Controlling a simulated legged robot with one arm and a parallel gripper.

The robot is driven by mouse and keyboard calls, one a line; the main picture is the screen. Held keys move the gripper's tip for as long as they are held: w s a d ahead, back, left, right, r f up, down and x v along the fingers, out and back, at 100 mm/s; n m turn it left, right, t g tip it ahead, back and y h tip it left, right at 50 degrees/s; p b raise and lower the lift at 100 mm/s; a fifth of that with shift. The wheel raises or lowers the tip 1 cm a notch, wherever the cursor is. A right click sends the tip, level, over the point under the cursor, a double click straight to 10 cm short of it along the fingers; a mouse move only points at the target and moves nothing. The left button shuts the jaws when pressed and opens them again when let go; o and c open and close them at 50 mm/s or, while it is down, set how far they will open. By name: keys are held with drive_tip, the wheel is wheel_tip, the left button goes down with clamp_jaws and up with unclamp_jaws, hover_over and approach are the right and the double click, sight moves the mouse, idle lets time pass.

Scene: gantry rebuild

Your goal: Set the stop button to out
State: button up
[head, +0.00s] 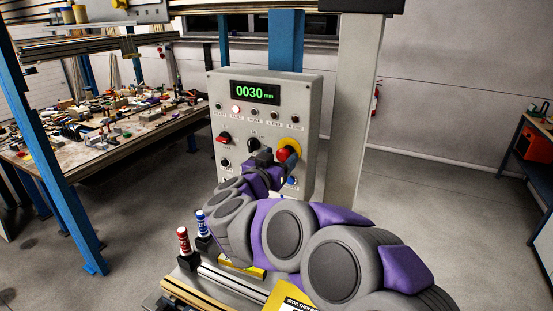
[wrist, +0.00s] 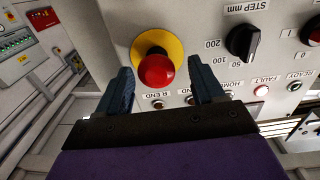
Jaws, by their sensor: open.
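The stop button is a red mushroom head (wrist: 156,71) on a yellow round collar in the wrist view. In the head view the stop button (head: 286,152) shows at the lower right of the grey control panel (head: 311,100), partly behind my gripper. My gripper (wrist: 163,85) is open, with one dark finger on each side of the red head in the wrist view. I cannot tell whether the fingers touch it or how far they are from the panel. In the head view my gripper (head: 268,157) is in front of the panel, its fingers small and partly hidden.
The panel has a display (head: 255,93) reading 0030 mm, a lit fault lamp (wrist: 261,90), a step knob (wrist: 243,41) and other knobs. A cluttered table (head: 100,135) stands left behind a blue post (head: 50,140). Red and blue markers stand below. Open floor lies right.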

drive_tip(key=shift+s+r, duration=0.1)
drive_tip(key=shift+s, duration=0.2)
drive_tip(key=v, duration=1.6)
drive_tip(key=shift+s+a+p, duration=0.25)
drive_tip(key=shift+a+p, duration=0.1)
drive_tip(key=shift+a, duration=0.05)
drive_tip(key=shift+w, duration=0.1)
drive_tip(key=w+a+n+y+b, duration=0.3)
drive_tip(key=a+n+y, duration=0.1)
drive_tip(key=y, duration=0.6)
drive_tip(key=s+d+f+n+g+y+b, duration=0.1)
drive_tip(key=s+d+f+n+g+b, duration=0.15)
drive_tip(key=s+d+f+g, duration=0.4)
drive_tip(key=s+d+f+n+g+y+b, duration=0.1)
drive_tip(key=s+d+f+n+g+b, duration=0.2)
drive_tip(key=s+f, duration=0.55)
drive_tip(key=s+d+f+m+g+h+b, duration=0.1)
drive_tip(key=s+d+f+m+g+h, duration=0.1)
drive_tip(key=s+d+f, duration=0.4)
drive_tip(key=s+d+f+m+g+h+b, duration=0.1)
drive_tip(key=s+d+f+m+g+h, duration=0.2)
drive_tip(key=s+d+f+g, duration=0.4)
drive_tip(key=s+d, duration=0.7)
drive_tip(key=d, duration=0.1)
drive_tip(key=shift+s+f+h+b, duration=0.3)
drive_tip(key=shift+h+b, duration=0.1)
